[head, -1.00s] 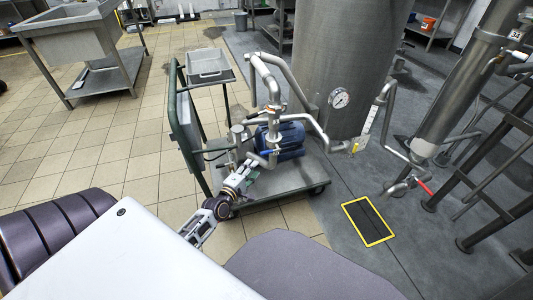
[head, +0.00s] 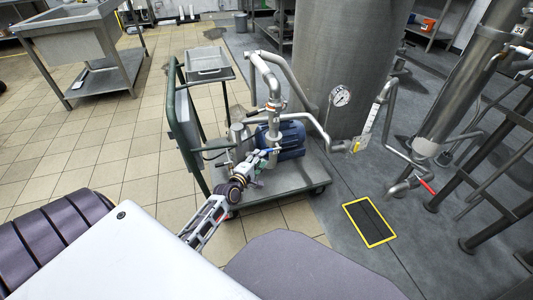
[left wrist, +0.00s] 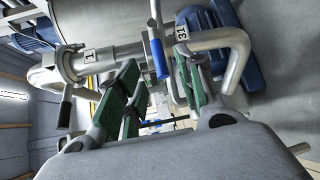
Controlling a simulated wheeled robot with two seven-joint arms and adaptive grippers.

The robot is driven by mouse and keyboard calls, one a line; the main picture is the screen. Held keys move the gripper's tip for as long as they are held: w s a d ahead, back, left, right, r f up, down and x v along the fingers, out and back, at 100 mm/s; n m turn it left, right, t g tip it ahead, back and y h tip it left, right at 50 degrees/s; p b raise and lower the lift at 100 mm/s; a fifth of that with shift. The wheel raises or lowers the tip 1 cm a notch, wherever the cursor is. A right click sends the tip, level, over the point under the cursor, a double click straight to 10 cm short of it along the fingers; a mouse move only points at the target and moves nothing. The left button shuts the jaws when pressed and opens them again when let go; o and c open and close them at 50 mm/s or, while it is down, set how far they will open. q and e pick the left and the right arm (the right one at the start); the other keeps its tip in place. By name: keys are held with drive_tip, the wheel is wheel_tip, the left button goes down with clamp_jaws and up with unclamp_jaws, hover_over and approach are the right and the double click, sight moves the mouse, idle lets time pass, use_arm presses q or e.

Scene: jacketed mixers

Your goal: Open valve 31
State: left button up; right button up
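Valve 31 is a pipe fitting with a blue lever handle (left wrist: 158,58); a tag reading 31 (left wrist: 182,33) sits beside it on the pipe in the left wrist view. In the head view the blue handle (head: 268,152) shows small at the pump's pipework. My left gripper (left wrist: 155,80) has its green-padded fingers apart, one on each side of the handle's lower end. I cannot tell whether either finger touches it. In the head view my left gripper (head: 250,173) is low in front of the pump, partly merged with the pipes. My right gripper is not in view.
The pump's blue motor (head: 290,140) and bent pipes (head: 272,90) stand on a wheeled cart (head: 290,185). A large tank with a gauge (head: 340,97) stands behind.

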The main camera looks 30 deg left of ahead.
sight(266, 150)
use_arm(q)
drive_tip(key=w, duration=0.2)
drive_tip(key=w+b, duration=0.1)
drive_tip(key=w, duration=0.1)
drive_tip(key=w+f+b, duration=0.1)
drive_tip(key=w, duration=0.1)
drive_tip(key=shift+w+a, duration=0.2)
drive_tip(key=shift+w, duration=0.25)
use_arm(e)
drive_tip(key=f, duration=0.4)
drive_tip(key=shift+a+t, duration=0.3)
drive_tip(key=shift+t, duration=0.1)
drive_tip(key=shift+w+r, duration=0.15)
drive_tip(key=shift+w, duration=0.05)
use_arm(q)
drive_tip(key=shift+c, duration=0.4)
drive_tip(key=c, duration=0.7)
clamp_jaws()
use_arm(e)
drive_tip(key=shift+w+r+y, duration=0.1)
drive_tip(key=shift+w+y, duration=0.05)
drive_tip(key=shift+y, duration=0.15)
